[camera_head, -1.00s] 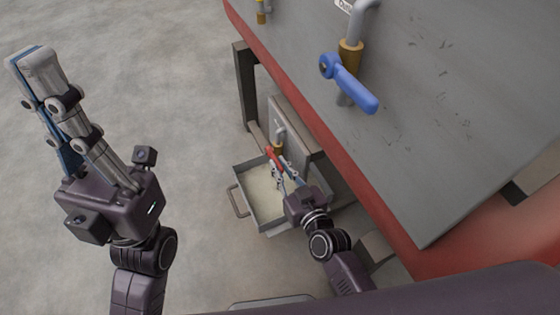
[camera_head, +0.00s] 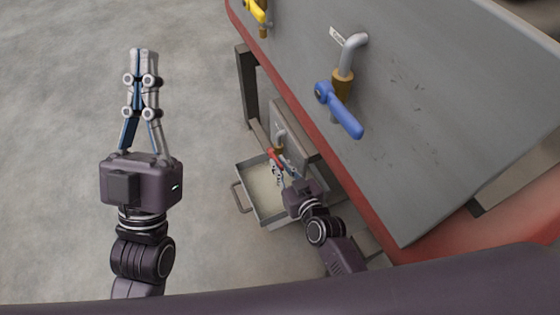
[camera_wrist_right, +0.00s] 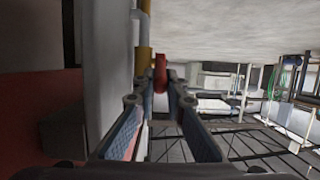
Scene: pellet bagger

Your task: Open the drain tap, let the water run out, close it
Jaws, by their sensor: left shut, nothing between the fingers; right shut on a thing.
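The drain tap's red lever (camera_head: 275,157) is low beside the red-edged machine, on a pipe with a brass body (camera_head: 278,147). My right gripper (camera_head: 277,168) is shut on the red lever. In the right wrist view the red lever (camera_wrist_right: 160,72) sits between the fingertips, beside the brass body (camera_wrist_right: 143,68). A grey tray with a handle (camera_head: 240,198) stands below the tap, with a pale content inside. Whether water is running cannot be told. My left gripper (camera_head: 141,52) is shut and empty, raised over the floor at the left.
A blue-handled valve (camera_head: 340,112) and a yellow-handled valve (camera_head: 257,12) are on the grey machine panel (camera_head: 440,110). A dark support leg (camera_head: 248,85) stands behind the tray. The concrete floor (camera_head: 60,130) at the left is clear.

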